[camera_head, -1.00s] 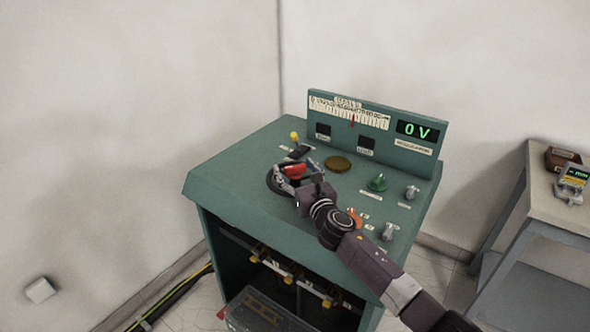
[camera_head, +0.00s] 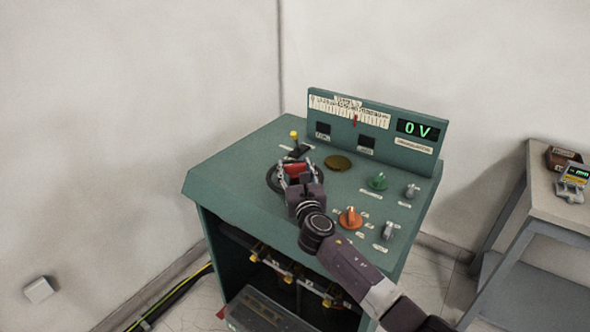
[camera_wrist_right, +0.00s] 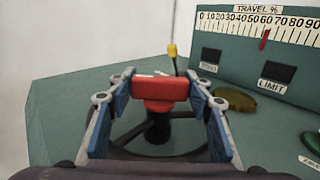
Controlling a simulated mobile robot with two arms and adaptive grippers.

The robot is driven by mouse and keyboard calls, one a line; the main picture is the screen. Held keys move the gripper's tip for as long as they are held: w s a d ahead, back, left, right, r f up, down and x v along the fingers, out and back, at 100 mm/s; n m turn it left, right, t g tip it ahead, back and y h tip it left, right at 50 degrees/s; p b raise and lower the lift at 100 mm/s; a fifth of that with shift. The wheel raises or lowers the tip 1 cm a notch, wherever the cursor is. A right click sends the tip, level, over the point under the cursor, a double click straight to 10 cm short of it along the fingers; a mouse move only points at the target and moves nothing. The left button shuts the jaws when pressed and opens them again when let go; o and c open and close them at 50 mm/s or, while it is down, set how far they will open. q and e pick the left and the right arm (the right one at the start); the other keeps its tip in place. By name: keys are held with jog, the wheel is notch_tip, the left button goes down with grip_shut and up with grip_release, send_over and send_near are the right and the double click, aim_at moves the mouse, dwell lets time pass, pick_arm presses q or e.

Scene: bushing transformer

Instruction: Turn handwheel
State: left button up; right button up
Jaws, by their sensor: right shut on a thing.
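The black handwheel (camera_head: 272,180) lies on the sloping top of the green control desk (camera_head: 235,170), and its rim and spokes show in the right wrist view (camera_wrist_right: 128,132). A red grip (camera_wrist_right: 160,88) stands up on a dark post at its middle. My right gripper (camera_head: 295,169) is shut on this red grip. In the right wrist view its blue-padded fingers (camera_wrist_right: 162,100) stand on either side of the grip. The travel scale (camera_wrist_right: 268,22) has its red pointer near 60. The display (camera_head: 418,130) reads 0 V. My left gripper is not in view.
A yellow-tipped lever (camera_head: 294,136) stands just behind the wheel. A side table (camera_head: 560,205) stands at right.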

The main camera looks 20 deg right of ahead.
jog(key=shift+f+m+g+h+b, duration=0.1)
jog(key=shift+m+g+h+b, duration=0.35)
jog(key=shift+m+h, duration=1.3)
jog(key=shift+n+h, duration=0.35)
jog(key=o, duration=1.7)
jog(key=v, duration=1.2)
